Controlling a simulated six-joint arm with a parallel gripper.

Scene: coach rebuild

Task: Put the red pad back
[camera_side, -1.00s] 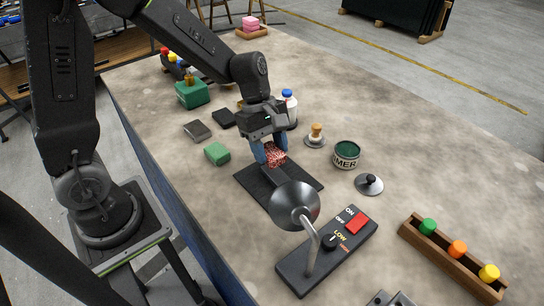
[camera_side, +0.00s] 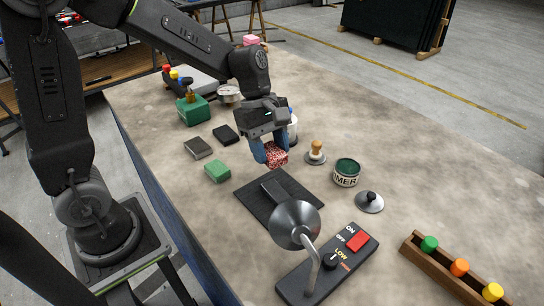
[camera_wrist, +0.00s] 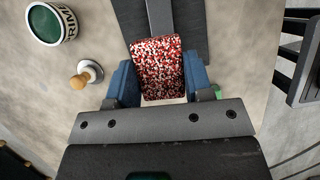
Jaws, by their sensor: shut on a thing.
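The red-and-white speckled pad (camera_side: 277,155) is held between the blue fingers of my gripper (camera_side: 270,153). In the wrist view, the pad (camera_wrist: 158,68) sits between both fingers of my gripper (camera_wrist: 160,82), its far end overlapping the dark mat. In the side view, the pad appears raised, just behind the back edge of the black mat (camera_side: 300,189); its exact height is hard to tell. A dark grey bar (camera_side: 272,190) lies on the mat, partly behind the lamp head. A green pad (camera_side: 217,171), a grey pad (camera_side: 198,148) and a black pad (camera_side: 226,134) lie to the left.
A lamp (camera_side: 296,224) on a black switch base (camera_side: 325,262) stands in front of the mat. To the right are a PRIMER can (camera_side: 346,174), a wooden-handled stamp (camera_side: 316,151) and a knobbed lid (camera_side: 369,202). A white bottle stands partly behind my gripper.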

